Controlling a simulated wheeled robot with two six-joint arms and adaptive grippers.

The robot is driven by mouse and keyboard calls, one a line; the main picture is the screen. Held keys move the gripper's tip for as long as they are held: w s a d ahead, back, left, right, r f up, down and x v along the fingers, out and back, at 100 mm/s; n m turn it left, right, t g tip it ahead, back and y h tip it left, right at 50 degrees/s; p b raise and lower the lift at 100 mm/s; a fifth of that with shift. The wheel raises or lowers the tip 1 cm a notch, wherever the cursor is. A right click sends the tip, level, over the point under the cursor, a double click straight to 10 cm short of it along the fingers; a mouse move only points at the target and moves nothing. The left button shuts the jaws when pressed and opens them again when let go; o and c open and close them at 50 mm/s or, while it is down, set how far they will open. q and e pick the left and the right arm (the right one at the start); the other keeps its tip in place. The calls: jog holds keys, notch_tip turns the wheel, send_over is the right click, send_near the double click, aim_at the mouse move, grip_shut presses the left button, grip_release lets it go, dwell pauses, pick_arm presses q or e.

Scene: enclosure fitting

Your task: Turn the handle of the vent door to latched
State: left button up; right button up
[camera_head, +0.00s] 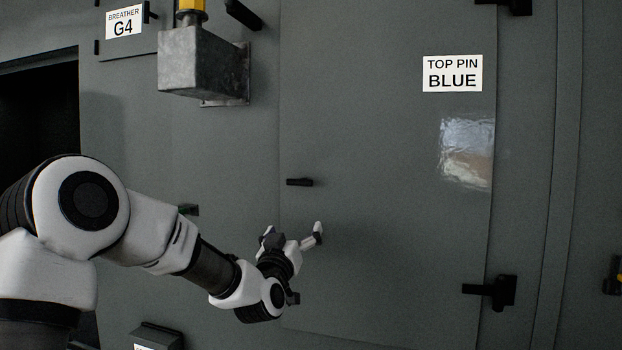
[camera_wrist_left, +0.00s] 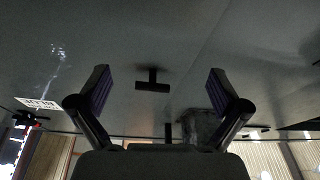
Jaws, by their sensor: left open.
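A black handle (camera_head: 299,182) sits on the left edge of the large grey door (camera_head: 390,230) and lies level in the head view. I cannot tell for sure that this is the vent door. My left gripper (camera_head: 294,237) is open and empty, below the handle in the head view. In the left wrist view the T-shaped handle (camera_wrist_left: 152,85) shows ahead, between the spread fingers of the left gripper (camera_wrist_left: 160,88) and apart from them. The picture there is turned over. My right gripper is not in view.
A metal box (camera_head: 195,65) with a yellow part juts out at the upper left. Black hinges (camera_head: 492,291) stand on the door's right side. A "TOP PIN BLUE" label (camera_head: 452,73) is on the door. A "BREATHER G4" label (camera_head: 123,22) and a dark opening (camera_head: 40,120) are at left.

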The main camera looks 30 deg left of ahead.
pick_arm(q)
jog(key=y, duration=0.1)
send_near(301, 184)
jog(key=w+a, duration=0.2)
jog(key=w, duration=0.1)
jog(key=w+r+p, duration=0.1)
jog(key=w+t+p, duration=0.1)
jog(key=shift+d+r+n, duration=0.25)
jog(key=shift+r+n, duration=0.05)
jog(key=shift+r, duration=0.05)
jog(key=w+a+p, duration=0.1)
jog(key=w+a, duration=0.1)
jog(key=w+a+r+p, duration=0.1)
jog(key=w, duration=0.1)
jog(key=shift+w+p, duration=0.15)
jog(key=shift+p, duration=0.15)
jog(key=shift+w+d+r, duration=0.1)
jog(key=shift+d, duration=0.35)
jog(key=shift+c, duration=0.4)
jog(key=shift+a, duration=0.15)
jog(key=c, duration=1)
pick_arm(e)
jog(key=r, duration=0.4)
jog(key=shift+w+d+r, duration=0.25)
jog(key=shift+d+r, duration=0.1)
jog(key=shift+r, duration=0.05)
